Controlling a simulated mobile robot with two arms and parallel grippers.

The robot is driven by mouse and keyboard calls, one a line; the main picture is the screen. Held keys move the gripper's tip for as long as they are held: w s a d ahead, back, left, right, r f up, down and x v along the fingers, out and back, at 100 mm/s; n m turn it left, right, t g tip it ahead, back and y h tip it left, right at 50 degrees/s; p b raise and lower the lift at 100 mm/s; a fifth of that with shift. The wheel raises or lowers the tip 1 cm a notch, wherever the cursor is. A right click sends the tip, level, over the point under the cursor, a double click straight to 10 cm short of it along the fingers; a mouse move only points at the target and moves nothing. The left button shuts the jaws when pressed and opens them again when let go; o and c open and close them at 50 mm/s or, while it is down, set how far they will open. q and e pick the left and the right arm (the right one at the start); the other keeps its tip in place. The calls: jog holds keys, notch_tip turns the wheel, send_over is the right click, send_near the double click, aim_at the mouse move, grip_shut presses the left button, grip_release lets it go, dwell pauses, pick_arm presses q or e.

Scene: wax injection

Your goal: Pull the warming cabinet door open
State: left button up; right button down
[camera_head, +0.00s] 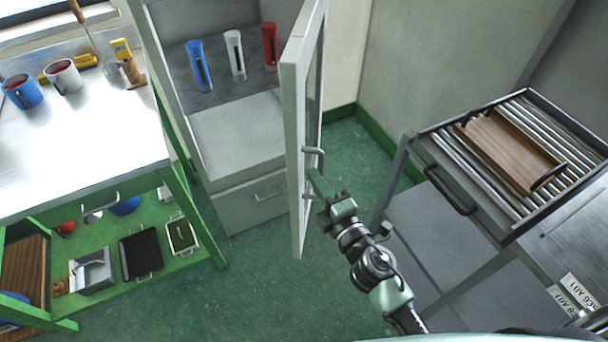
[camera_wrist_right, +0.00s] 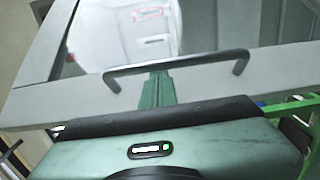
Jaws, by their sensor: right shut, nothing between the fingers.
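The grey warming cabinet (camera_head: 238,135) stands at the upper middle of the head view. Its glass-paned door (camera_head: 294,150) is swung wide open and stands out toward me, seen nearly edge-on. The door handle (camera_head: 314,151) is a bar on the door's right face. My right gripper (camera_head: 316,180) is at the handle with its green fingers shut and nothing between them. In the right wrist view the dark handle bar (camera_wrist_right: 185,62) crosses just ahead of the closed fingertips (camera_wrist_right: 157,80); whether they touch it I cannot tell. My left gripper is not in view.
Blue (camera_head: 198,66), white (camera_head: 235,54) and red (camera_head: 269,46) tubes stand inside the cabinet. A green-framed workbench (camera_head: 95,150) with mugs is at left. A roller-topped table (camera_head: 440,135) holding a wooden tray (camera_head: 508,150) is at right. Green floor (camera_head: 260,270) lies between.

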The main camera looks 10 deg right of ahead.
jog(key=d+n+y+b, duration=0.1)
jog(key=d+y+b, duration=0.1)
jog(key=d, duration=1.4)
jog(key=shift+s+d+r+g, duration=0.2)
jog(key=shift+s+r+g, duration=0.1)
jog(key=shift+g, duration=0.1)
jog(key=shift+d, duration=0.1)
